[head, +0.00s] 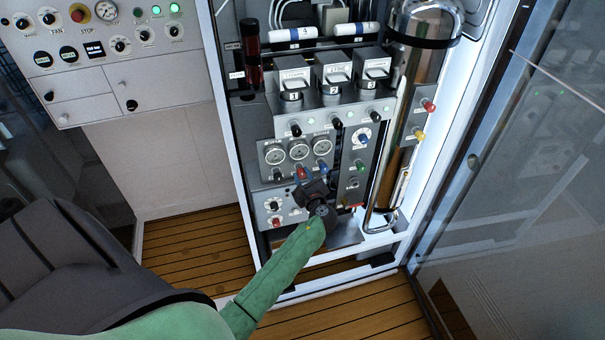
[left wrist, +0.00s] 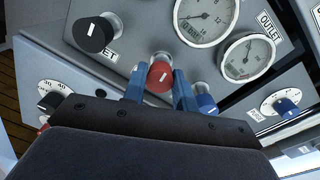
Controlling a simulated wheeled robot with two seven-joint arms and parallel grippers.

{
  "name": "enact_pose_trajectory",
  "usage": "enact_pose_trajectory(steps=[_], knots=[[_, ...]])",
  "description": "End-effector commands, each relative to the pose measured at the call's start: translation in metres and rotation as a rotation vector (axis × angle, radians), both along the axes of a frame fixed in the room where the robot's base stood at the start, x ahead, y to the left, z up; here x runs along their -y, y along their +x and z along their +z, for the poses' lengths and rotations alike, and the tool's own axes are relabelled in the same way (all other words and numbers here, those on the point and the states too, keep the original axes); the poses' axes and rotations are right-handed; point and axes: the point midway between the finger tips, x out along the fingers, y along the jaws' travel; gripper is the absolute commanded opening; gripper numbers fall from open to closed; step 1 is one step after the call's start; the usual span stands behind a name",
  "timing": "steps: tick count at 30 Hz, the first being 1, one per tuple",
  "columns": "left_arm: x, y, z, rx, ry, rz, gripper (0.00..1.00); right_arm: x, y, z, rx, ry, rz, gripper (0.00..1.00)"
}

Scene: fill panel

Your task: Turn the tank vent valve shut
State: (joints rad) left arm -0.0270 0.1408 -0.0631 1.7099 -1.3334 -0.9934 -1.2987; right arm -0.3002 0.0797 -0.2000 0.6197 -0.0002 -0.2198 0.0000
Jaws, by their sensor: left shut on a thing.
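The fill panel stands in a white-framed cabinet. Below its row of gauges (head: 298,153) sit a black knob (head: 278,176), a red knob (head: 301,172) and a blue knob (head: 321,168). My left gripper (head: 306,183) reaches up to the red knob from below. In the left wrist view the blue fingers of my left gripper (left wrist: 158,88) stand on either side of the red knob (left wrist: 160,74) and are shut on it. A short white mark shows on its face. I cannot read a label for it, as the gripper hides the panel below. My right gripper is not in view.
In the left wrist view a black knob (left wrist: 94,33) is left of the fingers and a blue knob (left wrist: 204,103) is close on the right. A shiny metal cylinder (head: 403,120) stands right of the panel. A glass door (head: 520,180) is further right.

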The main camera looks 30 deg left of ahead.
Motion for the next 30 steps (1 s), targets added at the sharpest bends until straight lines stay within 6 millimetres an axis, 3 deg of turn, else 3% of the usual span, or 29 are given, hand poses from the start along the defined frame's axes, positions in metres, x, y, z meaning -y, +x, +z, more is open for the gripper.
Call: enact_pose_trajectory(steps=[12,26,27,30], knots=[[0.0013,0.0009,0.0005,-0.115,0.099,-0.002,0.05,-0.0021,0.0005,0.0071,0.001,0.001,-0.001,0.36],[0.0015,0.0007,-0.0005,-0.126,0.107,-0.002,0.05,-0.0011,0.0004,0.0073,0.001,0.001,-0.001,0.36],[0.0015,0.0007,-0.0005,-0.126,0.107,-0.002,0.3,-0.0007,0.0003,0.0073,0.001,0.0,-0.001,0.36],[0.0013,0.0006,-0.0006,-0.126,0.107,-0.001,0.49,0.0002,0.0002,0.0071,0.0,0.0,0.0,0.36]])
